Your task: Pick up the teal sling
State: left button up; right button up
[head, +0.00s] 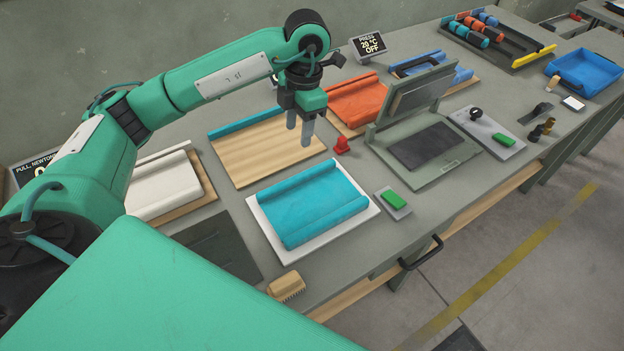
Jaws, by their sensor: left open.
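The teal sling (312,201) lies flat on a white board (263,222) in the middle of the bench, with a rolled hem along each long side. My left gripper (299,128) is open and empty, fingers pointing down. It hangs above the bench behind the sling, near the right end of a bare wooden board (258,153). I cannot tell its exact height. A teal strip (246,121) runs along the back edge of that board. My right gripper is not in view.
A press (430,150) with a raised lid stands right of the sling. A red knob (341,146), a green button (393,198) and a wooden brush (286,287) are nearby. A white sling (163,186) lies left, an orange one (358,101) behind. A blue tray (585,73) is far right.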

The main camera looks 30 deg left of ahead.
pick_arm(q)
notch_tip(320, 180, down, 3)
send_over(298, 177)
jog(key=f, duration=0.4)
jog(key=shift+w+a+f+p, duration=0.3)
jog(key=shift+w, duration=0.1)
jog(key=shift+f, duration=0.25)
jog(key=shift+s+f, duration=0.1)
jog(key=shift+f, duration=0.1)
jog(key=shift+d+f+p, duration=0.15)
jog(key=shift+f+p, duration=0.2)
jog(key=f, duration=0.1)
jog(key=f+p, duration=0.1)
jog(key=f, duration=0.1)
jog(key=shift+s+d+f, duration=0.15)
jog(key=shift+s+f, duration=0.05)
jog(key=shift+f, duration=0.45)
grip_shut()
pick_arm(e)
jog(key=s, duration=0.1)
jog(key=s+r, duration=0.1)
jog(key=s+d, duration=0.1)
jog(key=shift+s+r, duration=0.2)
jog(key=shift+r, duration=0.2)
